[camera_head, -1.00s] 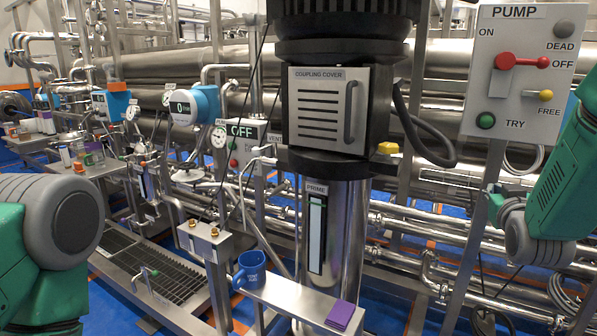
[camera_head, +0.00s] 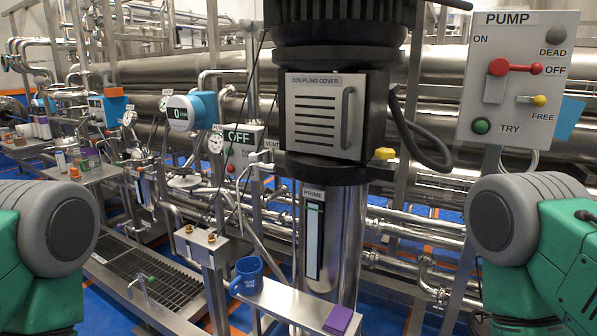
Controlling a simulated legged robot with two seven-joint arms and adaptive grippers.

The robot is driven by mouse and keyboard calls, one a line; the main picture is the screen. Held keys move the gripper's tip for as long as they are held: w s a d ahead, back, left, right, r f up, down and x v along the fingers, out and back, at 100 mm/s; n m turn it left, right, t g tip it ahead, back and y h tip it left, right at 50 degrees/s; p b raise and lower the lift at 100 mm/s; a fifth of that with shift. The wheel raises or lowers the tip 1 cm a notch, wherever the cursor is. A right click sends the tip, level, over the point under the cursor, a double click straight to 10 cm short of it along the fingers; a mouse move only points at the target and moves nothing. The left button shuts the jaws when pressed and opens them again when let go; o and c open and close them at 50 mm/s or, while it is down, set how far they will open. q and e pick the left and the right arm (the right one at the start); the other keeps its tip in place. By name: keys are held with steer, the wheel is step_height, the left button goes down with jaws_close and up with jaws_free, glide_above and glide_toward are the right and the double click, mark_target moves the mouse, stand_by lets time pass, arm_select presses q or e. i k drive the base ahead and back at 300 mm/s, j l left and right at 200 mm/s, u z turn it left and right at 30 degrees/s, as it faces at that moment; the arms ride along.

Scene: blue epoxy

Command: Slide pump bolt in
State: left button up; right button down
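The grey PUMP panel (camera_head: 484,130) stands at the upper right. A short bolt with a yellow knob (camera_head: 540,101) sits on it above the word FREE, its metal shank pointing left. The red handle (camera_head: 516,68) points right at OFF, and a grey plate (camera_head: 493,90) hangs below its hub, left of the bolt and apart from the knob. Neither gripper shows; only grey and green links of my arms are in view at the lower left and lower right.
A green TRY button (camera_head: 481,126) is low on the panel. The pump column with its coupling cover (camera_head: 317,108) and a black hose (camera_head: 422,145) stand left of the panel. A blue mug (camera_head: 247,276) and a purple block (camera_head: 338,320) are on a narrow shelf (camera_head: 290,303).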

mark_target(540, 101)
steer(key=z, duration=1.25)
